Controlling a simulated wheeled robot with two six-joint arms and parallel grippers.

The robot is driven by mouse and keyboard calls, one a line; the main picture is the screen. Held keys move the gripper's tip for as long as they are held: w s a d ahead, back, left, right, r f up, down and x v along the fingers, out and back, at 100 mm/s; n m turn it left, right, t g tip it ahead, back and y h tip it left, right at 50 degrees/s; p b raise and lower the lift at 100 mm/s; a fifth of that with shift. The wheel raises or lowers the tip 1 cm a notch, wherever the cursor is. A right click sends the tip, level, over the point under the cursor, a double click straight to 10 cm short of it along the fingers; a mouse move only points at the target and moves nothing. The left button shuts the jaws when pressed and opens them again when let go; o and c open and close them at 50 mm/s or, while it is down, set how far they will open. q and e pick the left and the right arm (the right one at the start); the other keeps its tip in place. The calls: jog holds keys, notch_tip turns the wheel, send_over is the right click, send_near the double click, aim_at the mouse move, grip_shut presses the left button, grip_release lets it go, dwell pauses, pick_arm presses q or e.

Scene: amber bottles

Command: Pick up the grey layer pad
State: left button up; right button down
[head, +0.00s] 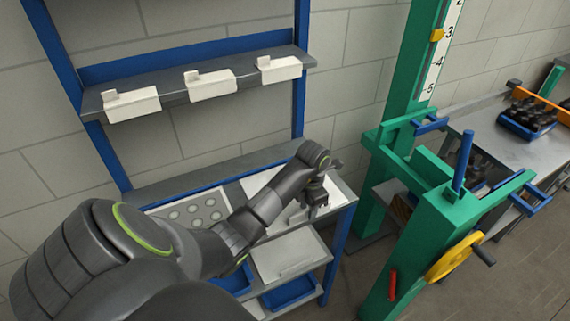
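A light grey flat sheet (262,182), which looks like the layer pad, lies on the top of the blue-framed rack beside a tray with round light discs (160,213). My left arm crosses in front of it and hides part of it. My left gripper (316,207) points down over the right end of the rack top, near the sheet's right side. Its fingers are small and dark, and I cannot tell whether they are apart or touch anything. My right gripper is not in view.
A second pale flat panel (283,262) sits one level lower, with blue bins (291,292) below. A shelf above carries three white boxes (279,68). A green press frame (445,220) with a yellow handwheel (453,257) stands close on the right. A bench holds dark bottles (533,113).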

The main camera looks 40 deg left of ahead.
pick_arm(q)
jog(key=shift+w+d, duration=0.1)
jog(key=shift+d, duration=0.05)
jog(key=shift+d+r, duration=0.1)
jog(key=shift+d, duration=0.1)
jog(key=shift+s+d+r, duration=0.2)
jog(key=shift+d, duration=0.1)
jog(key=c, duration=0.4)
jog(key=shift+a+f, duration=0.1)
jog(key=shift+a, duration=0.05)
grip_shut()
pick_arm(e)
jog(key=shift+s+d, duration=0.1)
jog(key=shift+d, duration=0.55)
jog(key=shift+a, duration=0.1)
